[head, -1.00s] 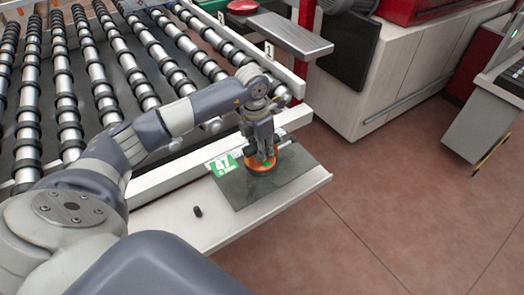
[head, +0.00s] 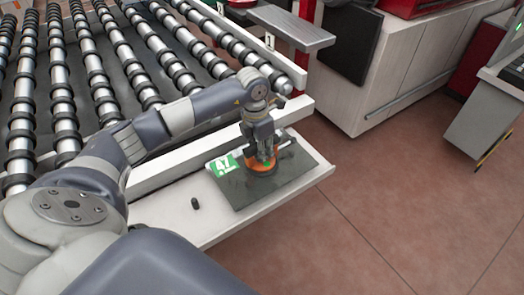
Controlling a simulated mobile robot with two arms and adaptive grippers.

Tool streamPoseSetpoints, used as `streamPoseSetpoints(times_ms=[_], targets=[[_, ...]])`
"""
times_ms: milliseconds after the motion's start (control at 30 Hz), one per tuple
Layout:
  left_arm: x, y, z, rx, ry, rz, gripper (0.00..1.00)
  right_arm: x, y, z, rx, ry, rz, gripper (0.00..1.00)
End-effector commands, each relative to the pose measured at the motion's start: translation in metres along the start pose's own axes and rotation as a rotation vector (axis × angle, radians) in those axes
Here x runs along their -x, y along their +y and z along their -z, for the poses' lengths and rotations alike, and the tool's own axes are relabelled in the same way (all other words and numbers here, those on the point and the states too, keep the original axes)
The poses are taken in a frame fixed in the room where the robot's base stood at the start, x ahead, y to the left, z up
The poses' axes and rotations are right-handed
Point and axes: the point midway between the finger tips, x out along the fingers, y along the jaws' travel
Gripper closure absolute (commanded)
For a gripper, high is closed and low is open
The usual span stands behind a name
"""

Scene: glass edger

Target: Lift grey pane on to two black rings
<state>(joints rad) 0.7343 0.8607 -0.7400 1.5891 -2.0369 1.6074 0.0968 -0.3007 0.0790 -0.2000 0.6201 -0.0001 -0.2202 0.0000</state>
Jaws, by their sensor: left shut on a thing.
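The grey pane (head: 246,190) lies on the white front ledge, with a green label marked 47 (head: 223,165) at its left corner. An orange suction cup (head: 261,164) stands on the pane. My left gripper (head: 263,153) comes down from above and is shut on the suction cup's handle, which is mostly hidden by the fingers. Many black rings (head: 74,142) sit along the metal rollers of the conveyor behind the ledge. My right gripper is not in view.
The white ledge (head: 220,227) has a small black peg (head: 195,203) on it, left of the pane. A white rail (head: 160,178) runs between ledge and rollers. A grey shelf (head: 290,30) and white cabinet (head: 395,75) stand behind. The floor at right is clear.

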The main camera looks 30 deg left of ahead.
Motion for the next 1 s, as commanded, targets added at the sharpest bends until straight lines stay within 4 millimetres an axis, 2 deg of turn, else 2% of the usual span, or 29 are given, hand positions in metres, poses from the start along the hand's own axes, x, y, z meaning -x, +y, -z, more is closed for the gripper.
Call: streamPoseSetpoints(times_ms=[367, 967, 1000], targets=[[0.003, 0.0006, -0.002, 0.0, -0.007, -0.001, 1.0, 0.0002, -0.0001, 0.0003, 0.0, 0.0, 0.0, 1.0], [-0.0039, 0.0009, -0.0015, 0.0, -0.007, -0.001, 1.0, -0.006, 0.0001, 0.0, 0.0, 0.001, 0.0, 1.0], [-0.0033, 0.0009, -0.0015, 0.0, -0.007, -0.001, 0.77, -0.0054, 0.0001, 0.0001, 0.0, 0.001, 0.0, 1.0]])
